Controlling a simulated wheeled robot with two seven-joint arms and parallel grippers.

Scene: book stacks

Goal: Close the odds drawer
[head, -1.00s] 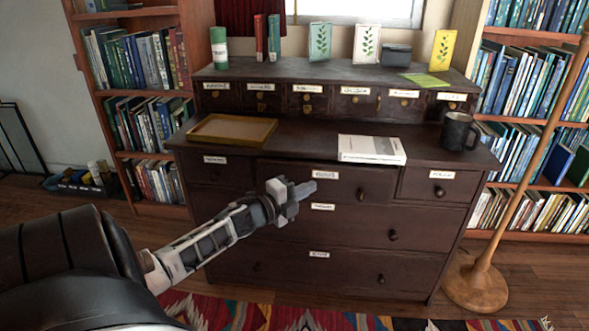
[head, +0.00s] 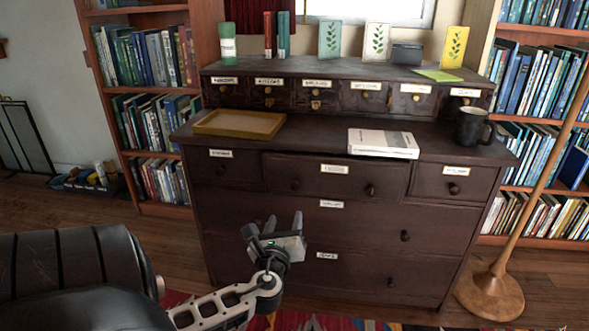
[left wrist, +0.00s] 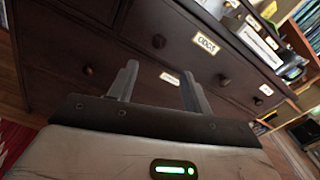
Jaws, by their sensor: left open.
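The odds drawer (head: 300,182) is the wide middle drawer in the top row of the dark dresser. My left gripper (head: 273,231) is open and empty, in front of the lower drawers, below and left of the odds drawer's middle. In the left wrist view its fingers (left wrist: 155,88) point at the dresser with nothing between them. My right gripper is not in view.
On the dresser top are a shallow tray (head: 239,123), a white book (head: 383,143) and a dark mug (head: 474,127). A floor lamp (head: 490,294) stands at the right. Bookshelves flank the dresser. A patterned rug lies in front.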

